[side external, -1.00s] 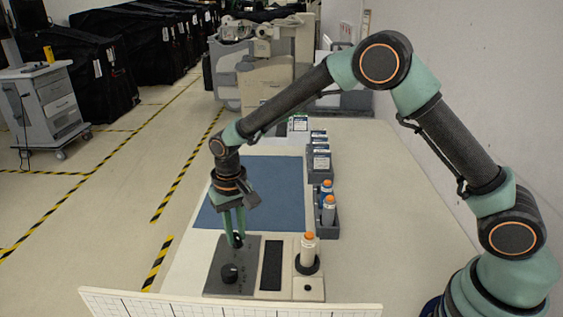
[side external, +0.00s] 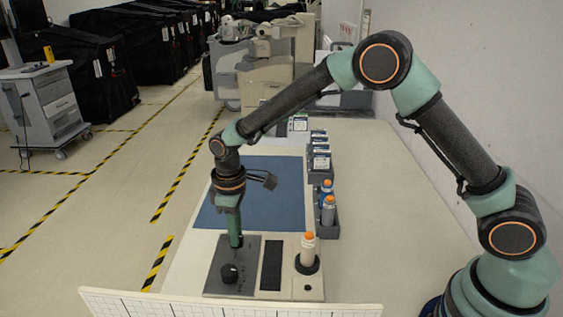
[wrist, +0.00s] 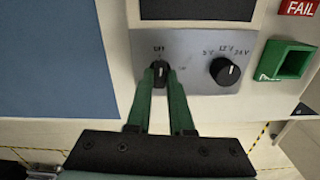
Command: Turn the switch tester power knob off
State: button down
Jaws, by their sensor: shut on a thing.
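The switch tester's grey panel (side external: 248,262) lies on the bench, with two black knobs. My gripper (side external: 235,243) points straight down at the panel's far end. In the wrist view its green fingertips (wrist: 161,74) are shut on the small power knob (wrist: 160,70), one on each side. The knob's ridge lies roughly in line with the "OFF" label just above it; its exact pointer angle is hard to read. The other knob, the voltage knob (wrist: 225,71), stands free to the right, under 5 V, 12 V and 24 V marks. The fingers hide the power knob in the side view.
A dark display (side external: 271,265) and a round holder with an orange-topped bottle (side external: 308,250) sit right of the panel. A blue mat (side external: 270,190) lies behind. A green socket (wrist: 286,61) and red FAIL label (wrist: 298,7) show in the wrist view. A low white barrier (side external: 230,306) stands in front.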

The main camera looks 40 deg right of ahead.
jog(key=shift+r+n, duration=0.1)
jog(key=shift+n, duration=0.6)
jog(key=c, duration=0.8)
grip_release()
notch_tip(320, 180, up, 12)
